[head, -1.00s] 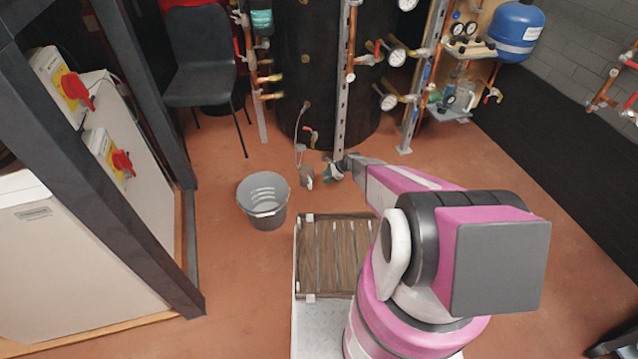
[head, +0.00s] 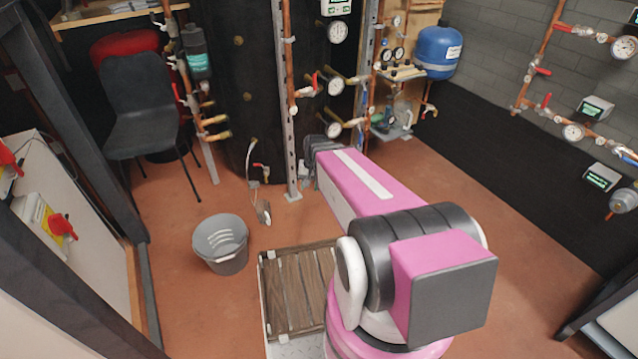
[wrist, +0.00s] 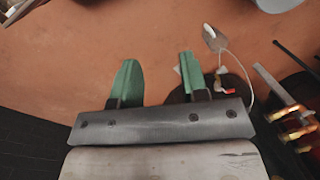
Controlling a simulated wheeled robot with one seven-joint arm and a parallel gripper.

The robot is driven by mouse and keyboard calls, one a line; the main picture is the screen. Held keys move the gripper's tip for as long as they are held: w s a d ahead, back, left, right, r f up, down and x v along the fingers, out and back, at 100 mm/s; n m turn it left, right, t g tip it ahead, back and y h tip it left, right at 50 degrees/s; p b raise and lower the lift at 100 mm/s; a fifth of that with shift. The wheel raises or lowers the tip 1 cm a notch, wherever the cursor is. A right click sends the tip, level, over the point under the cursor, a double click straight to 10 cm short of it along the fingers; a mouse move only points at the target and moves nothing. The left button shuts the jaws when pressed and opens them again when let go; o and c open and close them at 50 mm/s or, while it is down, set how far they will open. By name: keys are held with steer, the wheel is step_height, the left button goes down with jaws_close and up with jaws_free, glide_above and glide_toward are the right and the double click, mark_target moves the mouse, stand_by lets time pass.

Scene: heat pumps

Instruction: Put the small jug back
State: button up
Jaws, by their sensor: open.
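A small greyish jug-like vessel (head: 264,212) is on the floor by the foot of the black tank, right of the bucket. It also shows near the top of the wrist view (wrist: 214,38), beyond my right finger, beside a thin pale hose. My gripper (wrist: 158,60) is open, with its two green fingers apart and only bare floor between them. It does not touch the vessel. In the head view my arm hides the fingers. A clear jug-like container (head: 402,110) is on the small shelf at the back; its shape is hard to make out.
A grey bucket (head: 220,243) stands on the floor left of a slatted wooden crate (head: 290,290). The black tank (head: 262,90), a metal upright (head: 287,100) and copper pipes with gauges stand behind my arm. A chair (head: 146,100) is at left. Open floor lies to the right.

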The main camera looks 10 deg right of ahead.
steer(key=s+d+r+n+h, duration=0.1)
steer(key=s+d+r+n, duration=0.1)
steer(key=s+r, duration=0.4)
steer(key=shift+d+n+h, duration=0.15)
steer(key=shift+n+h, duration=0.15)
steer(key=shift+h, duration=0.1)
steer(key=shift+s, duration=0.1)
stand_by(0.5)
